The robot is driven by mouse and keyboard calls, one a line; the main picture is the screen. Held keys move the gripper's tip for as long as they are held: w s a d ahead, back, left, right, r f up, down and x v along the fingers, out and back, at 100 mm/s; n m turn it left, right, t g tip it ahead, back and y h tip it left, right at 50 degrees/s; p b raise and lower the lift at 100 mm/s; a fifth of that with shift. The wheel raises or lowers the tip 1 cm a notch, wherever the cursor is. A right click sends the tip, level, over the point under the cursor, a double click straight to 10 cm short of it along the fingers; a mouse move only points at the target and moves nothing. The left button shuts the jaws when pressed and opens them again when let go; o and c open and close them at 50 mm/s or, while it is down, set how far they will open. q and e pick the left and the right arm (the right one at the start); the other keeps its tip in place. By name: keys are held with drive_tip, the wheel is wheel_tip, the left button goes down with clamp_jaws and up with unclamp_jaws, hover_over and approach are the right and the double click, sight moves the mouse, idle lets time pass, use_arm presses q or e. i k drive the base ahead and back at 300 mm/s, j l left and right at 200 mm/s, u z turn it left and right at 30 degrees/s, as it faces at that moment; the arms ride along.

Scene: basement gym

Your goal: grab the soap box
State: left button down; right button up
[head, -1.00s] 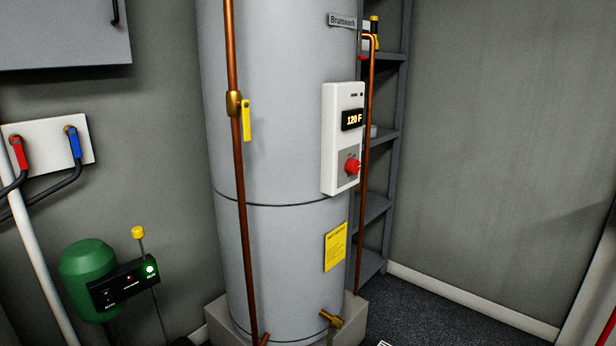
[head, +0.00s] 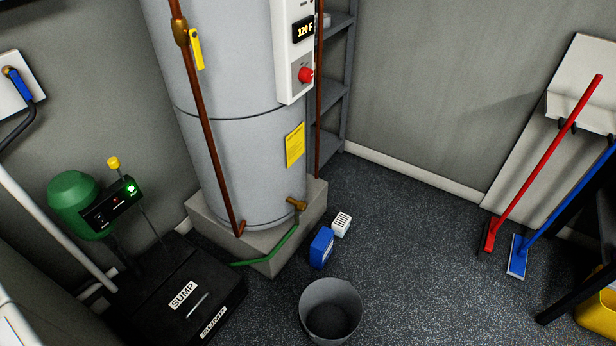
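A small blue box (head: 321,247) stands on the dark speckled floor in the head view, just right of the water heater's plinth. A smaller white box (head: 341,224) with dark lines or slots is close behind it, to its right. Any writing on them is too small to read, so I cannot tell which one is the soap box. Neither of my grippers is in view.
A grey bucket (head: 330,312) stands in front of the blue box. The water heater (head: 240,160) on its concrete plinth and a black sump cover (head: 180,300) are to the left. Floor between is clear.

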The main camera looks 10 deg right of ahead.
sight(321, 248)
drive_tip(key=i+j+z, duration=0.1)
drive_tip(key=z, duration=0.4)
drive_tip(key=j+z, duration=0.35)
drive_tip(key=z, duration=0.15)
drive_tip(key=j+z, duration=0.3)
drive_tip(key=z, duration=0.15)
